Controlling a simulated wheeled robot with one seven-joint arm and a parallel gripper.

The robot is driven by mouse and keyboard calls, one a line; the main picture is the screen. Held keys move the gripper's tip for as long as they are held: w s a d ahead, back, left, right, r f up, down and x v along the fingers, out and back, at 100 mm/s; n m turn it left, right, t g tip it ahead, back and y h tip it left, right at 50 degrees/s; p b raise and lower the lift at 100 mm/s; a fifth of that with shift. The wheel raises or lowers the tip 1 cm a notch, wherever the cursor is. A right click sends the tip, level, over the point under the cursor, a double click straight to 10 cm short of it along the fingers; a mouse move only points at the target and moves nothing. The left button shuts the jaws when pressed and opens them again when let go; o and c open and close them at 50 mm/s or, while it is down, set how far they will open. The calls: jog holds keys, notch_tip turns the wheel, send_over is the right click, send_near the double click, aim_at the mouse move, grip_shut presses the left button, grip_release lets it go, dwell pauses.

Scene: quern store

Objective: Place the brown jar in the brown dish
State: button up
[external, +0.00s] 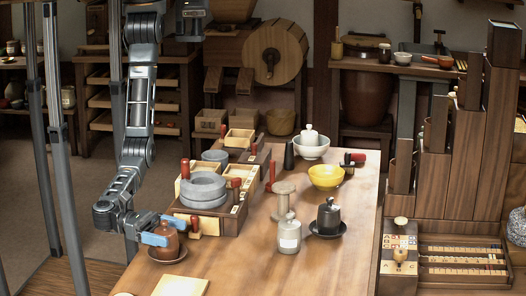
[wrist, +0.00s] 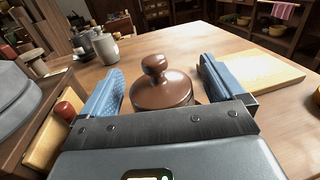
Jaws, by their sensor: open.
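The brown jar (external: 165,246), with a rounded lid and knob, stands upright at the near left of the table. It appears to sit in a dark brownish dish (external: 181,256), whose rim shows around its foot. My gripper (external: 163,229) is open, with a blue finger on either side of the jar. In the wrist view, the brown jar (wrist: 160,92) is between the spread fingers of my gripper (wrist: 163,68), with space visible beside its lid. Its lower part and the dish are hidden there by the gripper body.
A wooden tray (external: 222,222) with grey stones stands close behind my gripper. A pale board (external: 180,286) lies in front of the jar. A grey jar (external: 289,236), a black jar (external: 328,216) on a dark saucer, and a yellow bowl (external: 326,177) stand farther right. The right front table is clear.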

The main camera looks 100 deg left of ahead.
jog(key=shift+r, duration=0.25)
jog(key=s+a, duration=0.2)
jog(key=s, duration=0.9)
jog(key=shift+s+a, duration=0.15)
jog(key=shift+s, duration=0.25)
